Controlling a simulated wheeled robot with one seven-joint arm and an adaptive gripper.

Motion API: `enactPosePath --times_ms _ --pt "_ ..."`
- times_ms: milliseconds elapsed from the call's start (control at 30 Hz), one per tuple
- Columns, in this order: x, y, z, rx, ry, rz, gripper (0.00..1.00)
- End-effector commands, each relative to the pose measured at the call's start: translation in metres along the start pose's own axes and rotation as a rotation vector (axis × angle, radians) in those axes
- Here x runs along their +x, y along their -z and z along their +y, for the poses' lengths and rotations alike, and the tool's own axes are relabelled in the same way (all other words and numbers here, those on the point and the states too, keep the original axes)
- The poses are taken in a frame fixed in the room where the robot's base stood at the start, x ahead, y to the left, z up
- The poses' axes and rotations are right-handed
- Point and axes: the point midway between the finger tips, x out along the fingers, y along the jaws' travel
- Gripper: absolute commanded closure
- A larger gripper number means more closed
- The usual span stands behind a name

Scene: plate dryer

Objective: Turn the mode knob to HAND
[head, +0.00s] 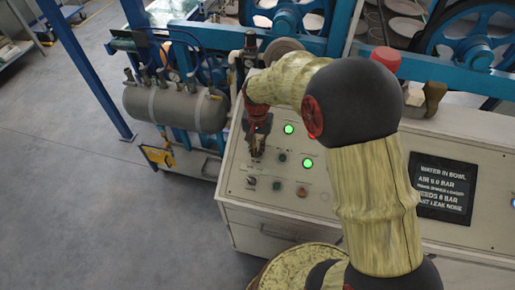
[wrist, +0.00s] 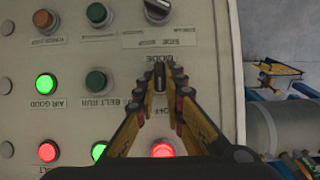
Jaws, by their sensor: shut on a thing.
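The mode knob (wrist: 159,82) is a small dark knob on the pale control panel (head: 318,178). In the wrist view it stands between my fingertips, below an upside-down MODE label (wrist: 153,59). My gripper (wrist: 159,78) is shut on the knob, one finger on each side. Part of an OFF label (wrist: 163,112) shows between the fingers. I see no HAND label; the fingers cover part of the lettering. In the head view my gripper (head: 257,148) reaches down to the panel's upper left, and the knob is hidden there.
Lit green lamps and push buttons sit close beside the gripper, including AIR GOOD (wrist: 46,84) and BELT RUN (wrist: 95,82). Another selector knob (wrist: 157,11) is near. A grey tank (head: 175,107) stands left of the panel, with open floor beyond. A black notice (head: 442,188) is at right.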

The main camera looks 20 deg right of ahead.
Motion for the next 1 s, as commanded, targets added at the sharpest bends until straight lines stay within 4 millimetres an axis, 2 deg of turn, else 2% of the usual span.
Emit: enactPosePath --times_ms 367,1000 --pt "0.002 -0.0027 -0.0014 -0.126 -0.076 -0.008 1.0" --pt "0.0049 -0.0051 -0.006 -0.563 -0.331 -0.009 1.0"
